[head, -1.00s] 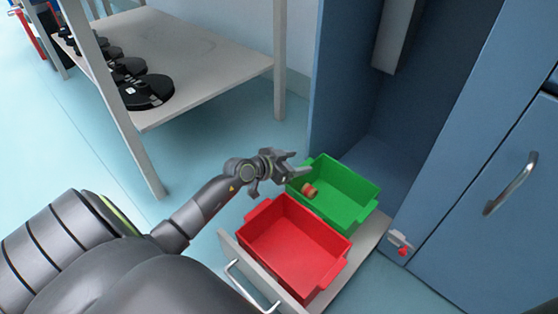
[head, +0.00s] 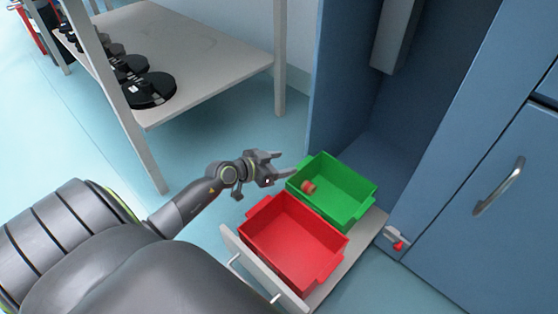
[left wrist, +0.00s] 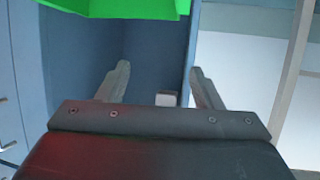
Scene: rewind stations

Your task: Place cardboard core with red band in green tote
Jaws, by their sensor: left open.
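The cardboard core with the red band (head: 308,187) lies inside the green tote (head: 345,208), near its left wall. The tote stands in the pulled-out drawer, and its edge also shows at the top of the left wrist view (left wrist: 120,8). My left gripper (head: 282,164) is open and empty, just left of the green tote and apart from the core. Its two fingers are spread with nothing between them in the left wrist view (left wrist: 158,85). My right gripper is not in view.
A red tote (head: 290,240), empty, stands in front of the green one in the same drawer (head: 358,247). The blue cabinet (head: 465,170) rises at the right. A shelf rack (head: 205,75) with several black reels (head: 148,90) stands at the left. Floor between rack and drawer is clear.

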